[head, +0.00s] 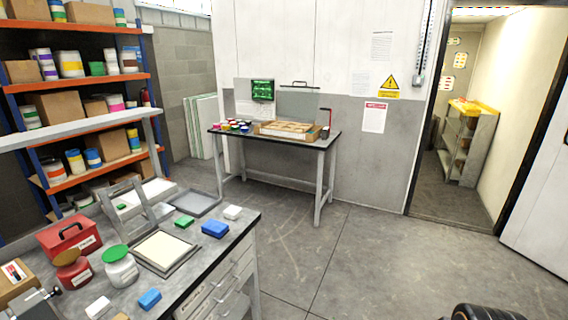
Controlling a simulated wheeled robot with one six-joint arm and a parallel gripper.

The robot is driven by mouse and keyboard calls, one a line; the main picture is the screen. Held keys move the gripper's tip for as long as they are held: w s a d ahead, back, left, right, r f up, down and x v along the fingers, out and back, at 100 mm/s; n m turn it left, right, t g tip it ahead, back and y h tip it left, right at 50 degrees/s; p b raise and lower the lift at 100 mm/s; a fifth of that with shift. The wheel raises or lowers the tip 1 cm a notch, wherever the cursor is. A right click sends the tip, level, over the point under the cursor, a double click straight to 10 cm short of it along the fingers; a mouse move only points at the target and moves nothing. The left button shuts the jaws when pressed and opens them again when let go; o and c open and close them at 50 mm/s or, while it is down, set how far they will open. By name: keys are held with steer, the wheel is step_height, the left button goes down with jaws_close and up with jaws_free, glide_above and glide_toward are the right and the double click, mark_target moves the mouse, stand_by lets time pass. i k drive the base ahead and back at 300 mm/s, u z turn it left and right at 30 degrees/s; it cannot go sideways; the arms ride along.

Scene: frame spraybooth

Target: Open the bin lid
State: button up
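No bin that I can name for sure shows in the head view. On the far table stands a shallow tan tray (287,131) with compartments. A grey panel (300,105) stands upright behind it; I cannot tell whether it is a lid. A red box (68,238) with a dark handle on top sits on the near bench at left. A dark rounded shape with a little orange is cut off at the bottom edge, right of middle; I cannot tell what it is. My gripper is not in view.
The near bench (215,255) holds jars, frames and coloured blocks. The far table (325,143) stands by the wall. Loaded shelves (108,73) fill the left. A doorway at right leads to a grey rack (468,145). The floor (385,255) between is clear.

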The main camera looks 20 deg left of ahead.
mark_target(57, 234)
steer(key=u, duration=0.5)
steer(key=i, duration=1.1)
steer(key=u, duration=0.85)
